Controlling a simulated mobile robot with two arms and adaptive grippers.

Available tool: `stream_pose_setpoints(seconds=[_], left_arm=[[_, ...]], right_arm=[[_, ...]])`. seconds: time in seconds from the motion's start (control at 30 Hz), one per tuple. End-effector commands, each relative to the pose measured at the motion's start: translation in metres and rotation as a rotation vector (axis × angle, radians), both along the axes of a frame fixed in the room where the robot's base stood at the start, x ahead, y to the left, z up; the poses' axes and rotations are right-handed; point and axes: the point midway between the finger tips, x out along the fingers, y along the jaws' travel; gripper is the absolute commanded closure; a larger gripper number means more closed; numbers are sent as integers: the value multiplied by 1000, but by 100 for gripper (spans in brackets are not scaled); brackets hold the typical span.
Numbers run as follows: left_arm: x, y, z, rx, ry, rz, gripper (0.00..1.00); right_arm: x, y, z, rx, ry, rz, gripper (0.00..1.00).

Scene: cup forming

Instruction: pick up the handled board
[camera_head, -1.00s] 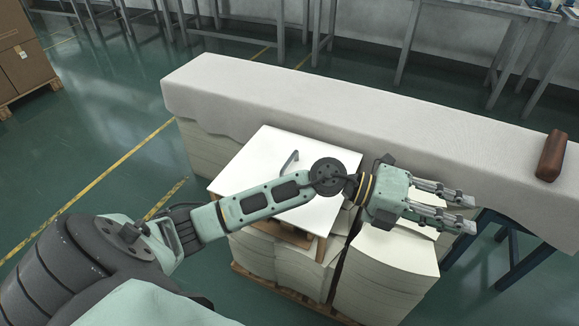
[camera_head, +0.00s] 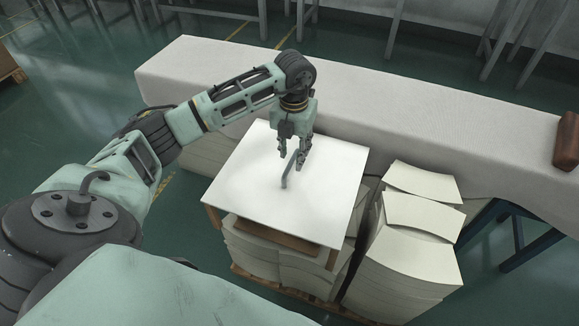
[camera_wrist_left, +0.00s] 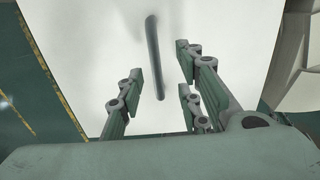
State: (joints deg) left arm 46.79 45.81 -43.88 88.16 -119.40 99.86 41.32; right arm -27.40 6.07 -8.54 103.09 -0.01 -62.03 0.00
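The handled board (camera_head: 244,186) is a flat white square panel with a grey bar handle (camera_head: 285,176) near its middle. It lies on top of a stack. My left gripper (camera_head: 291,160) points down over the board at the far end of the handle. In the left wrist view the handle (camera_wrist_left: 154,60) runs between the open fingers (camera_wrist_left: 158,84), apart from them, with the white board (camera_wrist_left: 90,30) behind. Whether the fingertips touch the board cannot be told. My right gripper is not in view.
Stacks of cream sheets (camera_head: 412,250) stand right of the board on a pallet. A long table under a pale cloth (camera_head: 400,110) runs behind. Green floor is open at the left.

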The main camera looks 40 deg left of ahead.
Motion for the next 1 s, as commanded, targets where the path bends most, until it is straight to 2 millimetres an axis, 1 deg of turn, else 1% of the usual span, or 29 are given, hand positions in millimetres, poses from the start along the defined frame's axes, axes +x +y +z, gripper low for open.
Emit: stream_pose_setpoints(seconds=[0.03, 0.2, 0.3, 0.4, 0.6, 0.9, 1.0], left_arm=[[-1, 1, -8, 0, 3, 1, 67], [-2, 4, -35, -1, 2, 2, 67], [-2, 4, -45, -1, 1, 0, 67], [-2, 4, -49, -2, 0, 0, 67], [-1, 4, -48, -2, -1, 0, 67], [-2, 4, -48, -1, -1, 0, 94], [-2, 4, -48, -1, -1, 0, 100]], right_arm=[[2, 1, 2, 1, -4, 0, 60], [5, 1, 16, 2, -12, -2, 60], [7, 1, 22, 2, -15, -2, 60], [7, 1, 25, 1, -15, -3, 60], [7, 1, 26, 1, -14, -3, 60], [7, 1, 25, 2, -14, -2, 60], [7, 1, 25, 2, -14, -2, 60]])
